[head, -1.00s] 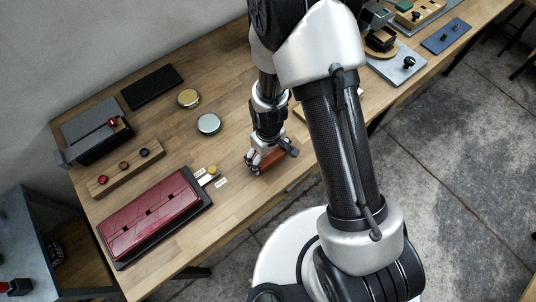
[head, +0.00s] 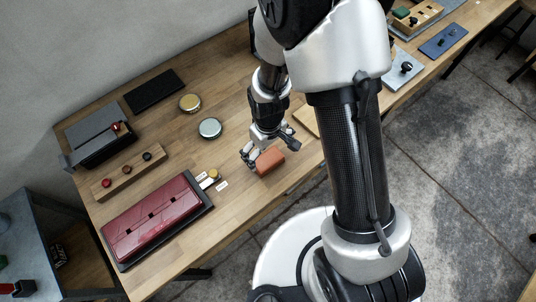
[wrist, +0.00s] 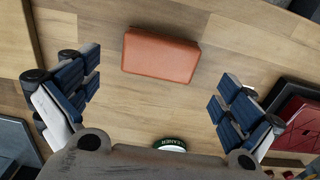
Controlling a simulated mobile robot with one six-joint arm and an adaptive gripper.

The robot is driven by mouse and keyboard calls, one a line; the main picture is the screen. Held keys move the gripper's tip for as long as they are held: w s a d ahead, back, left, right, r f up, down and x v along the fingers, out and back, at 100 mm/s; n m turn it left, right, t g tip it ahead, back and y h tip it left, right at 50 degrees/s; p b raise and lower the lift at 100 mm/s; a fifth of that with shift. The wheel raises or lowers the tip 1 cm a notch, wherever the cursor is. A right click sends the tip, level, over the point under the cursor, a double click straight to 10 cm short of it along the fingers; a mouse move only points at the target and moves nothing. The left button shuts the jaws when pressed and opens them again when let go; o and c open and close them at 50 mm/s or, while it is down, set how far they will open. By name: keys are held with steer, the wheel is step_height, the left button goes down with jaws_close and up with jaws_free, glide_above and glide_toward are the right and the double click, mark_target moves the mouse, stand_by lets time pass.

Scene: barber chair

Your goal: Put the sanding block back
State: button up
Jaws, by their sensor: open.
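An orange-brown block (head: 270,161), which I take for the sanding block, lies flat on the wooden table near its front edge. It also shows whole at the top middle of the wrist view (wrist: 161,54). My gripper (head: 267,149) is open just behind the block, low over the table. In the wrist view the blue-padded fingers (wrist: 156,92) are spread wide to either side, with bare table between them, and the block sits beyond their tips, apart from both.
Left of the block are a dark red case (head: 155,217), small white labels (head: 222,186) and a small gold-topped item (head: 213,174). Two round tins (head: 210,128) stand behind. A wooden board (head: 306,121) lies right, partly hidden by my arm. Bare table surrounds the block.

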step_height(320, 180, up, 6)
steer(key=p, duration=0.1)
step_height(320, 180, up, 9)
steer(key=m+t, duration=0.1)
steer(key=m, duration=0.1)
glide_above(268, 158)
steer(key=d, duration=0.3)
step_height(268, 158, up, 7)
steer(key=s+d+m+t, duration=0.1)
steer(key=s+d, duration=0.2)
steer(key=s+d+r+m+t, duration=0.2)
steer(key=s+d+r, duration=0.3)
steer(key=s+r, duration=0.5)
steer(key=shift+s+r+m+t, duration=0.3)
steer(key=shift+s+r+m, duration=0.1)
steer(key=shift+m, duration=0.5)
steer(key=shift+f, duration=0.1)
